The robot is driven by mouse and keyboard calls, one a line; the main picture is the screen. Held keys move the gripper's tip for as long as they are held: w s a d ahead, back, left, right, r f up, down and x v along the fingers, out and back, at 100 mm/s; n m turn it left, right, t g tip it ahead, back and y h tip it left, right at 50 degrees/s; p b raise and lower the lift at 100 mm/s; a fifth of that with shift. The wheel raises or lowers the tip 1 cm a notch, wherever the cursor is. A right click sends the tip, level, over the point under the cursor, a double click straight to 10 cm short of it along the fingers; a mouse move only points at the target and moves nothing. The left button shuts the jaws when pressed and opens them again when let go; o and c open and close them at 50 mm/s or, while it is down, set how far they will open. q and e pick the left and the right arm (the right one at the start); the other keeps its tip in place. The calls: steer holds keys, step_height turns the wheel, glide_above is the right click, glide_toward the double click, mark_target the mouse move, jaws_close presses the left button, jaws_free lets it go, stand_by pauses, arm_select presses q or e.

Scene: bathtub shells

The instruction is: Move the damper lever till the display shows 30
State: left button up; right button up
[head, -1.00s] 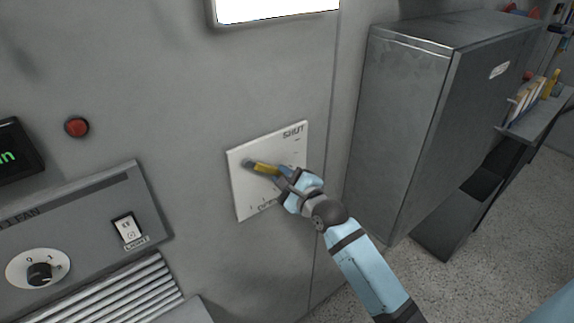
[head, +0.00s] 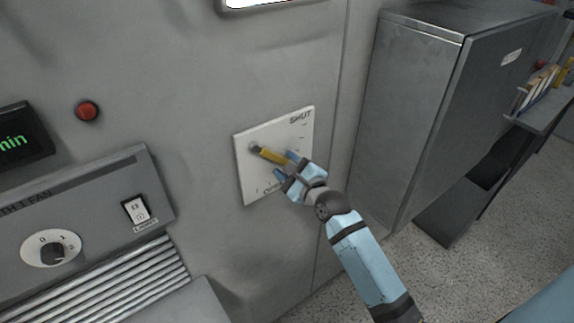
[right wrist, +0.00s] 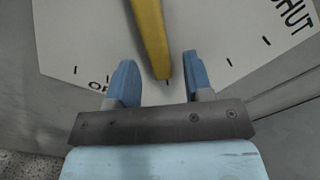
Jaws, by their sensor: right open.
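The damper lever (head: 268,155) is a yellow bar on a grey pivot, on a white wall plate (head: 246,187) marked SHUT at the upper right and OPEN, partly hidden, at the bottom. It points right and slightly down. My right gripper (head: 284,165) is open at the lever's free end. In the right wrist view the lever (right wrist: 150,40) reaches down between the two blue fingers (right wrist: 158,82), with a gap on both sides. The display (head: 22,138) at the left edge shows green text ending in "min"; its number is out of view. My left gripper is not in view.
A red button (head: 87,111) sits on the wall. Below it is a panel with a light switch (head: 135,209), a rotary knob (head: 53,252) and a slatted vent (head: 125,278). A grey metal cabinet (head: 405,110) stands right of my right arm.

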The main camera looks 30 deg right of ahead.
arm_select(q)
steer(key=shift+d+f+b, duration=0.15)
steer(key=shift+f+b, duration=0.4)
steer(key=shift+b, duration=0.05)
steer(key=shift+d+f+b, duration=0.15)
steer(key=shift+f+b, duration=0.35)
steer(key=shift+b, duration=0.05)
arm_select(e)
steer(key=s+d, duration=0.1)
steer(key=s, duration=1.2)
steer(key=shift+s+d, duration=0.2)
steer(key=shift+d, duration=0.2)
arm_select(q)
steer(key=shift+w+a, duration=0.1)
